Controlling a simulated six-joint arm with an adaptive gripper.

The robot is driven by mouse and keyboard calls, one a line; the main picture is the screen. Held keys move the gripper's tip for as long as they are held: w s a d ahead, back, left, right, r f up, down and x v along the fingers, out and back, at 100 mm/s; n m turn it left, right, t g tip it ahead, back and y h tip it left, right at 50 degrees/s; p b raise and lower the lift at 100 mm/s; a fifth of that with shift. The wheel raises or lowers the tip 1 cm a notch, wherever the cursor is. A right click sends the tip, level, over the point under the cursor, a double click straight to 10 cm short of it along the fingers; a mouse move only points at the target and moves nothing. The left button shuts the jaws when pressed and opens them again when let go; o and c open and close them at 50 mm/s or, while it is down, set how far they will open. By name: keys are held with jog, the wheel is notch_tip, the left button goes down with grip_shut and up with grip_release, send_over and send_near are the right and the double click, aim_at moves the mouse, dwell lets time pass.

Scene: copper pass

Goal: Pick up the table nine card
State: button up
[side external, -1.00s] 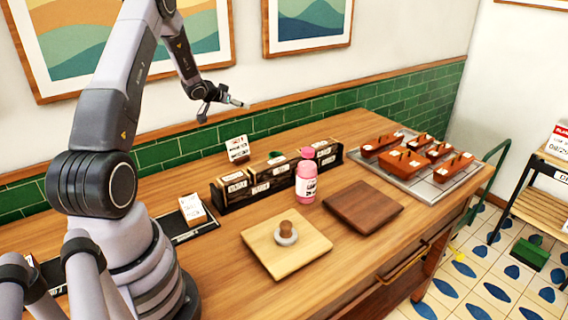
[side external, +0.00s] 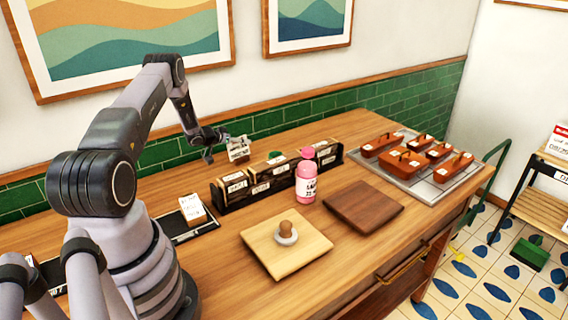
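A white card with dark print (side external: 238,148) stands upright in a small brown base behind the left end of the dark rack. Another white printed card (side external: 192,208) stands on the black tray at the left. The print is too small to tell which is the table nine card. My gripper (side external: 219,146) is just left of the card behind the rack, at about its height in the picture. Its two dark fingers are spread apart with nothing seen between them. I cannot tell whether a finger touches the card.
A dark rack (side external: 235,190) with labelled compartments stands close in front. A tray (side external: 440,195) at right holds several orange-brown boxes.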

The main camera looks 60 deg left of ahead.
grip_shut()
jog(key=shift+r, duration=0.1)
dwell(0.5)
